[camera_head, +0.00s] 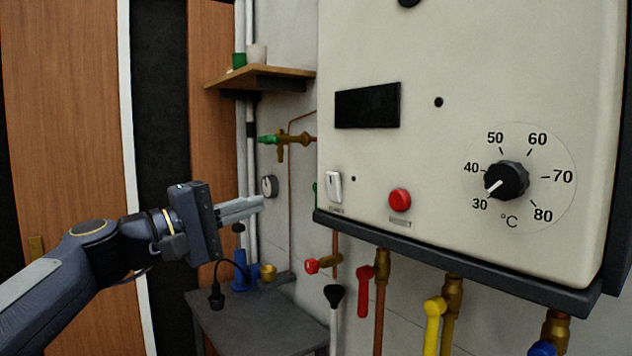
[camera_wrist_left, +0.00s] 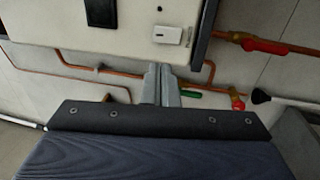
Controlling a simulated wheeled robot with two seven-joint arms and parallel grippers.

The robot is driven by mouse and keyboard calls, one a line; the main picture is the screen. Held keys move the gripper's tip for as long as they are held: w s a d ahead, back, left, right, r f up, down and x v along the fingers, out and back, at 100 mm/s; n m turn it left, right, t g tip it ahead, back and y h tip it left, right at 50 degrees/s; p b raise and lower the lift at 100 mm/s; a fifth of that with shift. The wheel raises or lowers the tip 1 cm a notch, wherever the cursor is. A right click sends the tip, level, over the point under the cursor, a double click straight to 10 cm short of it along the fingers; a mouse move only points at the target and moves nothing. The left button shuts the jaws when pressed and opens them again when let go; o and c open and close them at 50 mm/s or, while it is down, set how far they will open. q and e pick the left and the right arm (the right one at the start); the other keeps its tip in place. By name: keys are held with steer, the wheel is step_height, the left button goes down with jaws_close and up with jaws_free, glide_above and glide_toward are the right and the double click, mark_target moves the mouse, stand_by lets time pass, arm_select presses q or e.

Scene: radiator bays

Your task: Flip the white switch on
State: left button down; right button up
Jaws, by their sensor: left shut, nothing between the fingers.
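The white switch (camera_head: 334,187) is a small rocker on the lower left of the cream boiler panel, with a label under it. It also shows in the wrist view (camera_wrist_left: 172,36), beyond my fingertips. I cannot tell its rocker position clearly. My left gripper (camera_head: 258,204) is shut and empty, in the air left of the panel and slightly below the switch's height in the head view. Its fingers point right, toward the panel. In the wrist view the closed fingertips (camera_wrist_left: 159,69) appear below the switch, with a visible gap. My right gripper is not in view.
The panel also has a red button (camera_head: 400,200), a dark display (camera_head: 367,106) and a temperature dial (camera_head: 506,180). Pipes with red (camera_head: 365,285) and yellow (camera_head: 433,320) valve handles hang below. A wooden shelf (camera_head: 262,78) and a grey table (camera_head: 255,322) stand at the left.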

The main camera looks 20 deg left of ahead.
mark_target(332, 180)
arm_select(q)
steer(key=shift+s+d+r, duration=0.1)
steer(key=shift+s, duration=0.1)
steer(key=p+x, duration=0.5)
steer(key=x, duration=0.8)
steer(key=shift+w+d, duration=0.3)
steer(key=shift+w, duration=0.15)
